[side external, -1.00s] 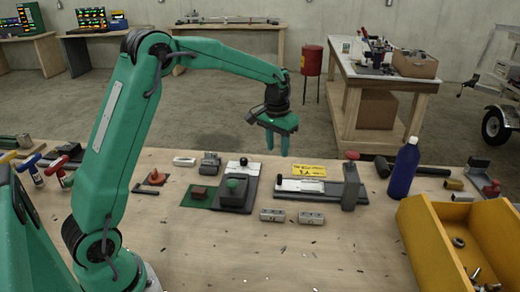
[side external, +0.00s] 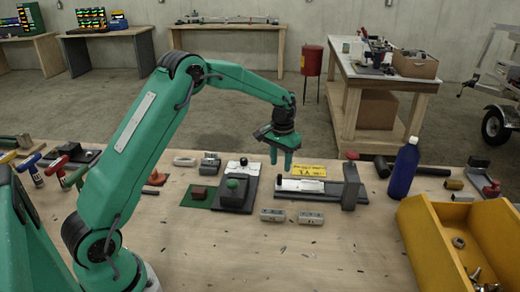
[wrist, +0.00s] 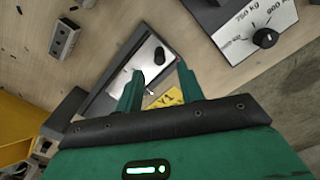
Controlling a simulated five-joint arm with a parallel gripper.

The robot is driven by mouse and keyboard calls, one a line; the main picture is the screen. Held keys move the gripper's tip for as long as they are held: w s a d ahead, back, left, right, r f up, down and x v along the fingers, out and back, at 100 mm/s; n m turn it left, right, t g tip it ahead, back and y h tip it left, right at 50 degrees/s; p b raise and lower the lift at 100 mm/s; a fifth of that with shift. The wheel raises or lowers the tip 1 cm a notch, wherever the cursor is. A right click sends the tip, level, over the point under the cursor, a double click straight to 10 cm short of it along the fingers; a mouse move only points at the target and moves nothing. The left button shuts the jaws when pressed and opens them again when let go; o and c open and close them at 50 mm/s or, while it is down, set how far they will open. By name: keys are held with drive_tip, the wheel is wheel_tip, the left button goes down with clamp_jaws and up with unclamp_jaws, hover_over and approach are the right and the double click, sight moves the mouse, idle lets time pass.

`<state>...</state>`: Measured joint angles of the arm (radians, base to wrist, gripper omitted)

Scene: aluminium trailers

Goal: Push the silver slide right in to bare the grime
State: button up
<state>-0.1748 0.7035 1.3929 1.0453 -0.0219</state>
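The silver slide (side external: 308,185) is a flat bright plate lying in a long dark base (side external: 330,192), with a small dark knob at its left end. In the wrist view the slide (wrist: 133,67) and its black knob (wrist: 159,56) show just beyond my fingers. My gripper (side external: 281,161) is open and empty, above and slightly behind the slide's knob end. The wrist view shows its two fingers (wrist: 160,75) apart, with the knob between their tips in the picture. I see no contact. No grime can be made out.
A yellow label (side external: 309,171) lies behind the slide. A blue bottle (side external: 404,170) and yellow bin (side external: 428,240) are right.

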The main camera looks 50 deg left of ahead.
sight(280, 175)
drive_tip(key=shift+f, duration=2.85)
clamp_jaws()
